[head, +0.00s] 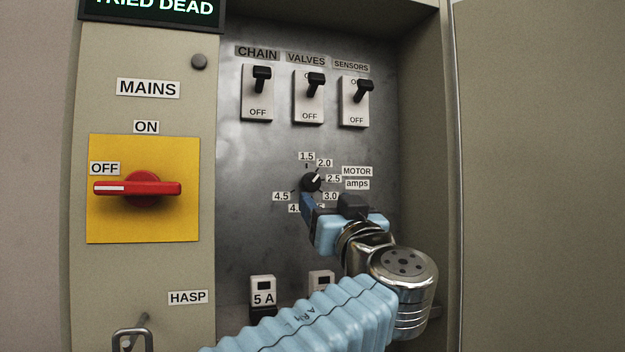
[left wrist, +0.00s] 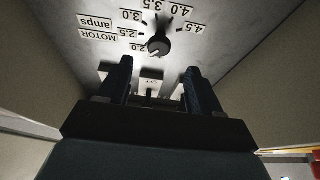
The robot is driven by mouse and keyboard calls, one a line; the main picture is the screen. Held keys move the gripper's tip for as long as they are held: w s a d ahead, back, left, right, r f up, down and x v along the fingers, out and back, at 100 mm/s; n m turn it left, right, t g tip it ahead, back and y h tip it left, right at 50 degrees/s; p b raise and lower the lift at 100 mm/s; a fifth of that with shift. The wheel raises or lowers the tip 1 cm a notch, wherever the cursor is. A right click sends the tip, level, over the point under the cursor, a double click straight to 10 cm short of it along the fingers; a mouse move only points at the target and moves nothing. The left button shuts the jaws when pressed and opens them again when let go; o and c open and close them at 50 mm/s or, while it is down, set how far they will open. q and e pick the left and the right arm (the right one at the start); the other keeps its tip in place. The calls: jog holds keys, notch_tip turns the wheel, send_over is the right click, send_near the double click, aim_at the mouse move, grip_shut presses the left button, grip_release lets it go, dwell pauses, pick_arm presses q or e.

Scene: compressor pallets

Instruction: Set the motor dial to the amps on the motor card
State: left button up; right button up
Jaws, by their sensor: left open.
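The motor dial (head: 311,182) is a small black knob with a white pointer on the grey panel. In the head view the pointer aims up and right, near 2.0 and 2.5; I cannot tell exactly which. The dial also shows in the left wrist view (left wrist: 159,44), upside down among its number labels. My left gripper (head: 307,207) is just below the dial and hides some lower labels. In the left wrist view its two dark fingers (left wrist: 159,82) are apart with nothing between them, and the dial is beyond their tips. No motor card is readable in either view. My right gripper is not in view.
Three toggle switches (head: 308,97) sit above the dial. The red mains handle (head: 138,188) lies horizontal, pointing at OFF. A 5 A block (head: 263,292) and a hasp (head: 130,340) are lower down. The cabinet's side wall (head: 428,150) stands right of the panel.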

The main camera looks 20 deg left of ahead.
aim_at(312, 186)
pick_arm(q)
jog(key=p+x, duration=0.3)
jog(key=x, duration=0.4)
jog(key=shift+r, duration=0.1)
jog(key=shift+w+a+r, duration=0.1)
jog(key=shift+w+a, duration=0.3)
jog(key=shift+w, duration=0.2)
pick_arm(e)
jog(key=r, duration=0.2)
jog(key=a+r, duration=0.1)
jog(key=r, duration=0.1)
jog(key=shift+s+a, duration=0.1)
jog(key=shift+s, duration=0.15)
pick_arm(q)
jog(key=c, duration=1)
jog(key=shift+c, duration=0.2)
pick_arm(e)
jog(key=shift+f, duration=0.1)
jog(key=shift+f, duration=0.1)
